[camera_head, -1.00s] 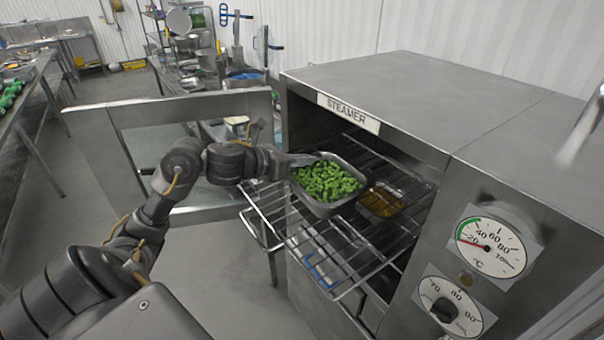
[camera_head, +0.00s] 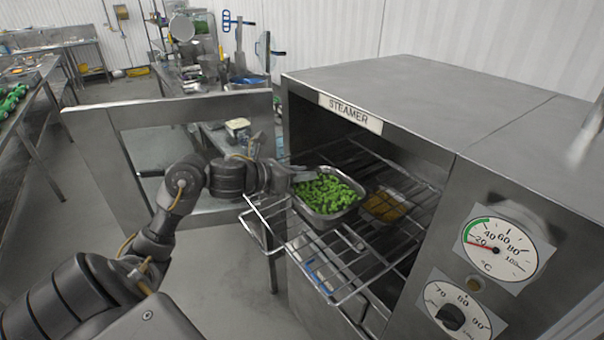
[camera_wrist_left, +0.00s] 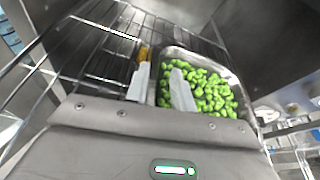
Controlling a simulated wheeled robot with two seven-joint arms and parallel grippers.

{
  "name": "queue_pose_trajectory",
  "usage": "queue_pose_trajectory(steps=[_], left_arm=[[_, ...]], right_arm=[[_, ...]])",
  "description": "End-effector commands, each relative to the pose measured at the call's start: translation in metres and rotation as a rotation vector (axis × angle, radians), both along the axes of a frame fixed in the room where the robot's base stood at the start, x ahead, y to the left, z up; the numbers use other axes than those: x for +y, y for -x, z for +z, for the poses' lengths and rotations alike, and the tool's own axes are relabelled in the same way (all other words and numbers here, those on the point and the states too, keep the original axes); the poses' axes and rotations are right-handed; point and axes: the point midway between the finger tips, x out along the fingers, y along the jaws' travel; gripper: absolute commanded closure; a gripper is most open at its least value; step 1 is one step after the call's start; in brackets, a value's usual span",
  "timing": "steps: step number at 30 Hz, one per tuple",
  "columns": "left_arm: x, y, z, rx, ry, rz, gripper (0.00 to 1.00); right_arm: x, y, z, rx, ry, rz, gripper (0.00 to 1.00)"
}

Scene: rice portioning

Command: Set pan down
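The pan (camera_head: 330,212) is a metal tray full of green vegetables. It sits level on the pulled-out wire rack (camera_head: 345,290) at the steamer's opening. My left gripper (camera_head: 303,176) is at the pan's near left end. In the left wrist view my left gripper (camera_wrist_left: 159,84) has one finger outside the pan's wall and one inside over the greens, with a gap between them. The pan (camera_wrist_left: 235,85) lies to the right there. My right gripper is not in view.
The steamer (camera_head: 425,95) stands open, its door (camera_head: 90,150) swung out to the left behind my arm. A second tray with yellow-orange food (camera_head: 385,206) sits right beside the pan, deeper in. Free rack lies in front of the pan.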

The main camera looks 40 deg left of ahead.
Motion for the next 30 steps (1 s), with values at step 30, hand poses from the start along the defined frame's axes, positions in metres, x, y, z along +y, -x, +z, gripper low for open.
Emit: queue_pose_trajectory(steps=[30], left_arm=[[0.036,0.105,0.034,0.0,-0.001,0.0,0.75]], right_arm=[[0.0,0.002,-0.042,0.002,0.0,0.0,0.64]])
